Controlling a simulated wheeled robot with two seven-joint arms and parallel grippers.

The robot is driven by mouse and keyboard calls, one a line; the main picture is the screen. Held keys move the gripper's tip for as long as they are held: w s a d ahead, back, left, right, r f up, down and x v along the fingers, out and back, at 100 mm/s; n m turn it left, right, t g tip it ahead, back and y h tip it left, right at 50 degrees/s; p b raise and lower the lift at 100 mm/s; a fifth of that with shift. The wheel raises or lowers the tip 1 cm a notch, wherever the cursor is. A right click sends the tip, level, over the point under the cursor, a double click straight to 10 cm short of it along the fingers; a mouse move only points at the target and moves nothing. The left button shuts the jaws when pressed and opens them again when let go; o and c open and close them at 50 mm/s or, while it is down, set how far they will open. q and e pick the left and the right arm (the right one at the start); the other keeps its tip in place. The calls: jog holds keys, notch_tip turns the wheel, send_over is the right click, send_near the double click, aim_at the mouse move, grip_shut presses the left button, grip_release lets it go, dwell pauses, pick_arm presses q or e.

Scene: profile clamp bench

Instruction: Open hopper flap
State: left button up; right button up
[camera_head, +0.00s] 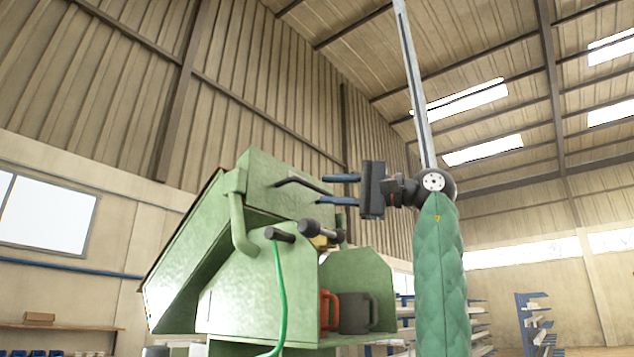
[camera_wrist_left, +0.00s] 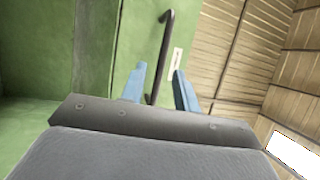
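The green hopper flap (camera_head: 262,176) is the upper panel of a green machine and carries a dark bar handle (camera_head: 300,183). My left gripper (camera_head: 321,189) is level with the handle, its two blue fingers apart and pointing at the flap. In the left wrist view, the handle (camera_wrist_left: 161,55) runs up from between the blue fingertips (camera_wrist_left: 160,80), with visible gaps beside it. I cannot tell whether a finger touches it. My right gripper is not in view.
The green machine body (camera_head: 240,290) has a dark-knobbed lever (camera_head: 308,227) and a green hose (camera_head: 281,295) below the flap. An orange container (camera_head: 328,312) and a dark one (camera_head: 355,312) stand on its ledge. Blue racks (camera_head: 530,320) stand far right.

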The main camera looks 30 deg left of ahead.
aim_at(319, 189)
pick_arm(q)
jog(key=shift+p+x, duration=0.8)
jog(key=shift+x, duration=1.15)
grip_shut()
